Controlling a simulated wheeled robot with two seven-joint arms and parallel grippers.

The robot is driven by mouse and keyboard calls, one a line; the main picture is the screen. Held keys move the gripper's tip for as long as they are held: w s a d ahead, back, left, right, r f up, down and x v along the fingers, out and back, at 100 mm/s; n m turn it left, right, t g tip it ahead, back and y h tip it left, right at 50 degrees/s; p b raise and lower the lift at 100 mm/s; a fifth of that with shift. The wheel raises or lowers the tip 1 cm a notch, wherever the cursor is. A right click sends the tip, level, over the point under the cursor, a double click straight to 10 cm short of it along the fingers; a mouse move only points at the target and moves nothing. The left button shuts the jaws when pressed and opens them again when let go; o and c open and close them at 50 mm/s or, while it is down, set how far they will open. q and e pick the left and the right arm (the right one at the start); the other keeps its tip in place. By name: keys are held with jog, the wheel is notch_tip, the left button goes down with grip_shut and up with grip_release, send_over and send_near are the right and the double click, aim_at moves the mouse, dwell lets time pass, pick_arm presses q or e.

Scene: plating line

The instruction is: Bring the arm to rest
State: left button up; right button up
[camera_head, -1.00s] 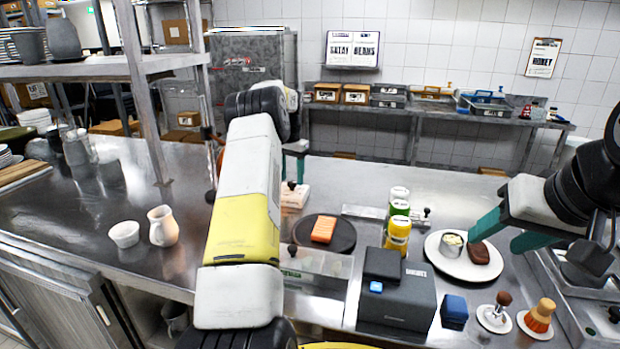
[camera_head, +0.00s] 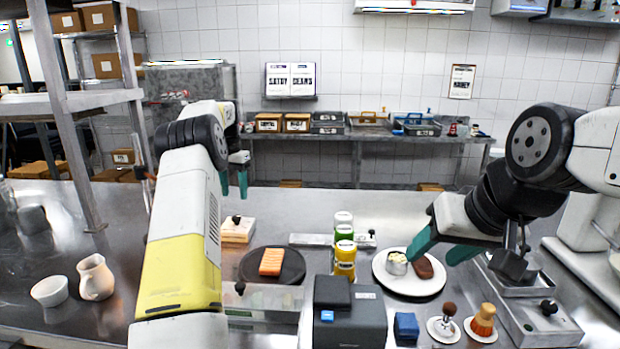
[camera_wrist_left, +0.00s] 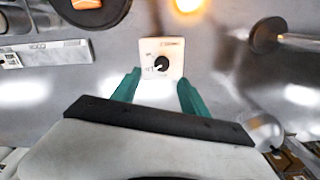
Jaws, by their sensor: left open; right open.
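My left gripper (camera_head: 234,182) is open and empty, raised above the table with its teal fingers pointing down. In the left wrist view its two fingers (camera_wrist_left: 158,85) stand apart, with a white block with a black knob (camera_wrist_left: 162,58) seen beyond them. The same block (camera_head: 238,229) sits on the steel table in the head view, below the gripper and apart from it. My right gripper (camera_head: 442,248) is open and empty, its teal fingers spread above the right side of a white plate (camera_head: 408,288). A small pale cup (camera_head: 396,263) and a brown piece (camera_head: 424,267) are on that plate.
A dark round plate (camera_head: 250,268) holds an orange piece (camera_head: 271,262). A white jug (camera_head: 95,278) and bowl (camera_head: 50,291) stand left. A shelf post (camera_head: 75,130) rises at left.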

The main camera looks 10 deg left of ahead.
pick_arm(q)
jog(key=s+d+r+t, duration=0.3)
jog(key=s+d+r, duration=0.9)
jog(key=s+r, duration=0.4)
jog(key=s+d+f+t, duration=0.1)
jog(key=s+d+f, duration=0.1)
jog(key=s, duration=0.6)
jog(key=s+d+f+n+t+h, duration=0.1)
jog(key=s+d, duration=0.3)
jog(key=s, duration=0.4)
jog(key=s+d+f+t+h, duration=0.1)
jog(key=s+d+f, duration=0.1)
jog(key=s, duration=0.6)
jog(key=shift+s+d+f+n, duration=0.3)
jog(key=shift+d+f+n, duration=0.05)
jog(key=shift+d+n, duration=0.05)
